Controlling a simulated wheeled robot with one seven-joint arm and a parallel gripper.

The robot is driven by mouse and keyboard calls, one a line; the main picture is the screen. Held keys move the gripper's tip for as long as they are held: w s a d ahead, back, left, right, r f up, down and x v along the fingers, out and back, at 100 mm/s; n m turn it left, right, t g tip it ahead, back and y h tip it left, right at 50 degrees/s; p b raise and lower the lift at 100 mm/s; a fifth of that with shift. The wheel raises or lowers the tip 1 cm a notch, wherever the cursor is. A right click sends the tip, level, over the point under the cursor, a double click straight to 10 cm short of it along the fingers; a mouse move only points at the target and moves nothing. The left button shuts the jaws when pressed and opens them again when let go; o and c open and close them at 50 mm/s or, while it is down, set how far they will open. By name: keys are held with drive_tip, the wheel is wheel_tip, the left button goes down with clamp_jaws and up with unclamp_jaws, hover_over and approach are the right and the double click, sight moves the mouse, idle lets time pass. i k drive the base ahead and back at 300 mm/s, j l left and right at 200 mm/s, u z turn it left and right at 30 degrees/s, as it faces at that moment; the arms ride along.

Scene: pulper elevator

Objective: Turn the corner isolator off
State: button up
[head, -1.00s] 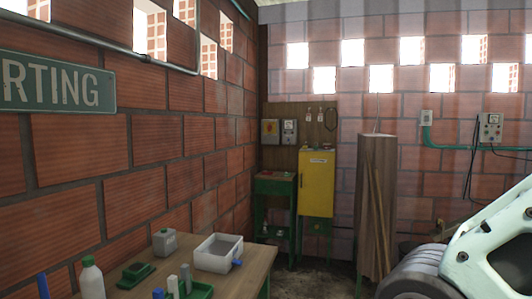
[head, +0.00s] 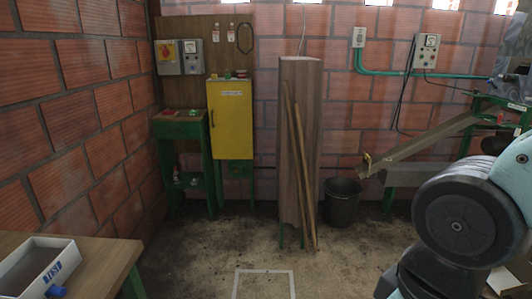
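The position of the switch handle is too small to read. My arm shows at the right edge, well apart from the isolator. My gripper is not in view.
A green stand (head: 181,130) and a yellow cabinet (head: 231,119) stand below the board. A wooden column (head: 299,150) with leaning sticks and a black bucket (head: 342,201) stand to the right. A table (head: 95,262) fills the lower left. The middle floor is clear.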

sight(165, 52)
drive_tip(key=i+u, duration=0.1)
drive_tip(key=i, duration=0.35)
drive_tip(key=i+l+u, duration=0.15)
drive_tip(key=i, duration=0.35)
drive_tip(key=i+u, duration=0.1)
drive_tip(key=i, duration=0.35)
drive_tip(key=i+l+u, duration=0.1)
drive_tip(key=i, duration=0.4)
drive_tip(key=l, duration=0.1)
